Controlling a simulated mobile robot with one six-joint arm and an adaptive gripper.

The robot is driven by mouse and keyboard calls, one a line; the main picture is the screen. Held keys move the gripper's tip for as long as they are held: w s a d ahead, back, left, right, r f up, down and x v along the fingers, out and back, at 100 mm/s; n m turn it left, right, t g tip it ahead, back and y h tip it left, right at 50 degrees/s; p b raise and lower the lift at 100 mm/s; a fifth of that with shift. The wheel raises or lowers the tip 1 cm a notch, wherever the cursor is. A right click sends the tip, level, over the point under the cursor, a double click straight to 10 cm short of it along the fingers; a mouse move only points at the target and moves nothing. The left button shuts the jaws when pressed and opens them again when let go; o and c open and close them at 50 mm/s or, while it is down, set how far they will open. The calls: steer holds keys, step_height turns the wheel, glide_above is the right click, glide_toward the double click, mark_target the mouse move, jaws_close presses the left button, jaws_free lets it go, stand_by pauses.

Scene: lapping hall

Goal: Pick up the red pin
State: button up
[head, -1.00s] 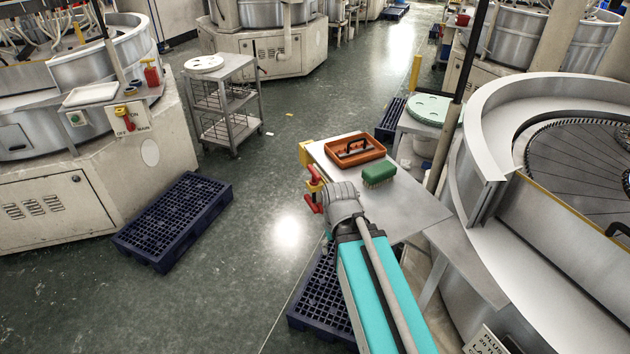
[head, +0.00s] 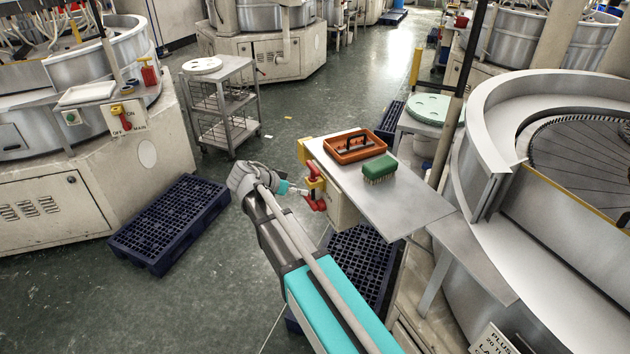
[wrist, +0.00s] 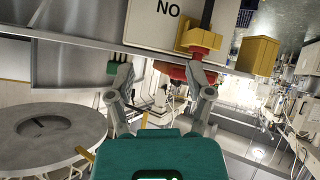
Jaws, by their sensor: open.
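Red parts (head: 315,171) sit above and below a small yellow block (head: 315,185) at the near left end of the metal bench. I cannot tell for sure which one is the pin. My gripper (head: 304,201) is open, just left of these parts and level with them, pointing right. In the wrist view my gripper (wrist: 160,76) spreads its two fingers apart. A red piece (wrist: 172,70) shows beyond them, towards the right finger, which partly hides it. Another red part (wrist: 201,39) is above it. I see no grip on either.
An orange tray (head: 354,147) and a green brush (head: 379,168) lie on the bench (head: 410,205). A larger yellow block (wrist: 258,55) is right of the red parts, beside a white panel (wrist: 160,25).

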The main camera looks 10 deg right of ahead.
steer(key=m+t+h, duration=0.2)
glide_toward(312, 176)
steer(key=v, duration=0.3)
steer(key=shift+d+r+m+b, duration=0.1)
steer(key=shift+r+m+b, duration=0.15)
steer(key=shift+m+b, duration=0.1)
steer(key=b+x, duration=0.3)
steer(key=x, duration=0.4)
steer(key=shift+w+d+f, duration=0.1)
steer(key=shift+d+f, duration=0.05)
steer(key=shift+f, duration=0.1)
steer(key=shift+w+d+f, duration=0.15)
steer(key=shift+w+d, duration=0.1)
steer(key=shift+d, duration=0.25)
